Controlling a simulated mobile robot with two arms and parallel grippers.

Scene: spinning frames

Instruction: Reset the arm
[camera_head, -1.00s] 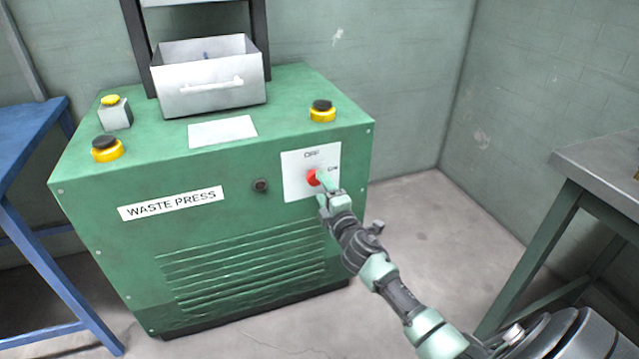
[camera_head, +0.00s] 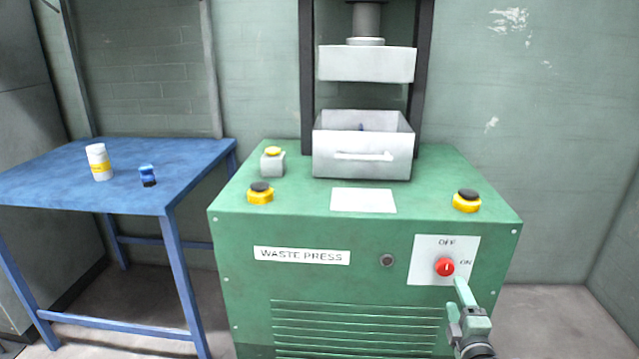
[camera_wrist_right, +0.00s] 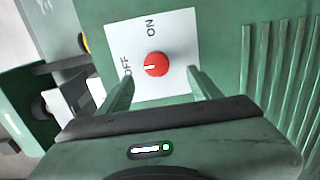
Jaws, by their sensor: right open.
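My right gripper (camera_head: 464,300) is at the lower right of the head view, just below the red knob (camera_head: 445,267) on the front of the green waste press (camera_head: 240,225). The knob sits on a white plate marked OFF and ON. In the right wrist view the gripper (camera_wrist_right: 158,88) is open, with its two fingers apart on either side of the knob (camera_wrist_right: 157,64). Nothing is between the fingertips in its grip. Whether a finger touches the plate is hard to tell. My left gripper is not in view.
A white drawer (camera_head: 362,155) sits on the press under the white press plate (camera_head: 366,64). Yellow-and-black buttons (camera_head: 467,201) are on its top. A blue table (camera_head: 120,190) at left holds a white-and-yellow container (camera_head: 98,162) and a small blue can (camera_head: 147,176). Floor at right is clear.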

